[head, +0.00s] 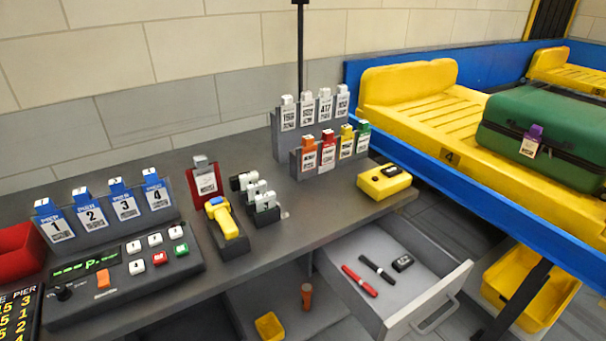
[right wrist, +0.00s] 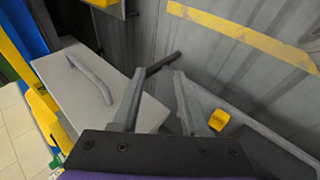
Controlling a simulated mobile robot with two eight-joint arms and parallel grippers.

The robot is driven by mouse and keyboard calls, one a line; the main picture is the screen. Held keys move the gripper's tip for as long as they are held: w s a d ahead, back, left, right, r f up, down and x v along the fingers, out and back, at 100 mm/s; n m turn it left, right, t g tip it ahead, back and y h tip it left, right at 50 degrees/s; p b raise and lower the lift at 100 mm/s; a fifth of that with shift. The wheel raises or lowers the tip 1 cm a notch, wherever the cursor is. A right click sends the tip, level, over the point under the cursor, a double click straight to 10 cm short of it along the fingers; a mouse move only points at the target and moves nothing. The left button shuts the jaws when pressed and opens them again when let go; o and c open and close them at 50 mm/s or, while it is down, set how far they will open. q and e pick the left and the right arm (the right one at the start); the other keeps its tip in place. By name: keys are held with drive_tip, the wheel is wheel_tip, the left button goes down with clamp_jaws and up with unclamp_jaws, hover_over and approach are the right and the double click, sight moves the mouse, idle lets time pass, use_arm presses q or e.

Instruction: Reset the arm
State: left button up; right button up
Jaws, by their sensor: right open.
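My right gripper (right wrist: 161,73) shows in the right wrist view. Its two fingers are spread with a gap between them, and nothing is held. A thin dark bar (right wrist: 164,62) appears near the fingertips; I cannot tell what it is. A light grey panel with a handle (right wrist: 90,78) lies left of the fingers, and a small yellow object (right wrist: 218,119) lies to the right. Neither gripper shows in the head view, and my left gripper is in no view.
An open drawer (head: 440,300) holds a red pen (head: 360,281), a black pen (head: 377,268) and a small black item (head: 402,262). The grey counter (head: 330,222) carries tag holders, a control panel (head: 125,275) and a yellow device (head: 384,181). A green suitcase (head: 550,125) sits on a yellow tray (head: 425,110).

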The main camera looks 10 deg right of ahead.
drive_tip(key=s+a+r+m+g+y, duration=0.15)
drive_tip(key=s+a+m+y, duration=0.3)
drive_tip(key=a, duration=0.45)
use_arm(q)
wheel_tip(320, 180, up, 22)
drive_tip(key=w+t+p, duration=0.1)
drive_tip(key=p, duration=1.8)
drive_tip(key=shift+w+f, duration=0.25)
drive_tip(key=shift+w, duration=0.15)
use_arm(e)
wheel_tip(320, 180, up, 22)
drive_tip(key=w+m+t+y, duration=0.1)
drive_tip(key=w, duration=0.1)
drive_tip(key=shift+w+a, duration=0.2)
drive_tip(key=shift+a, duration=0.15)
